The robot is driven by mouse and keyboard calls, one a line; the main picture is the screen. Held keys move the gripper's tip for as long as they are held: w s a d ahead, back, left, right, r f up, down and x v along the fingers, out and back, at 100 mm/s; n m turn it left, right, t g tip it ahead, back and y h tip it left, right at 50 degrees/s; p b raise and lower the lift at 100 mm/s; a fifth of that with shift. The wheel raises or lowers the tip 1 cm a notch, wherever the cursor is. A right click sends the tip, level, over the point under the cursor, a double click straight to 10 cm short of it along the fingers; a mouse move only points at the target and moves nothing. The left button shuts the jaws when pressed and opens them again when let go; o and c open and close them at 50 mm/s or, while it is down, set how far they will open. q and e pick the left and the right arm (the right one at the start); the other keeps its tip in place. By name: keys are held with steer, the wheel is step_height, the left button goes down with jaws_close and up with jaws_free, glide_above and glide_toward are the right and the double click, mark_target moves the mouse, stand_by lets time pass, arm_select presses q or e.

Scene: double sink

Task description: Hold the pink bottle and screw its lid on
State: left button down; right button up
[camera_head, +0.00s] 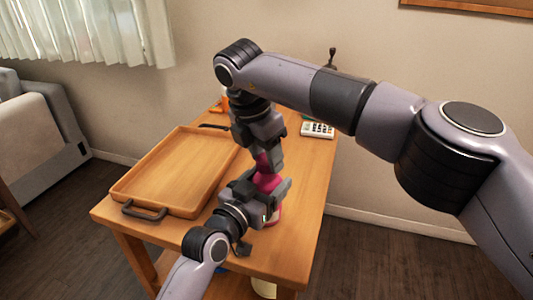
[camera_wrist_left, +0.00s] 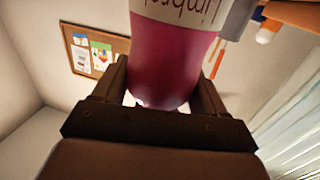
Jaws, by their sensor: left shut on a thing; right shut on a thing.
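The pink bottle (camera_head: 267,182) stands roughly upright above the near right part of the wooden table; whether its base touches the table is unclear. My left gripper (camera_head: 262,191) is shut around its body. In the left wrist view the bottle (camera_wrist_left: 172,62), with a pale lettered label, sits between the fingers of my left gripper (camera_wrist_left: 163,92). My right gripper (camera_head: 266,158) points down from above, shut on the dark pink lid (camera_head: 262,161) at the bottle's top. The fingers hide most of the lid, so I cannot tell how it sits on the neck.
A wooden tray (camera_head: 172,172) with dark handles lies on the table's left side. A white keypad device (camera_head: 318,130) and an orange item (camera_head: 224,104) are at the back. The table (camera_head: 306,188) is bare right of the bottle. My right arm spans above the right side.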

arm_select(q)
steer(key=shift+f, duration=0.1)
arm_select(e)
steer(key=o, duration=1)
steer(key=shift+r, duration=0.1)
steer(key=shift+r, duration=2.2)
steer(key=o, duration=0.5)
arm_select(q)
jaws_free()
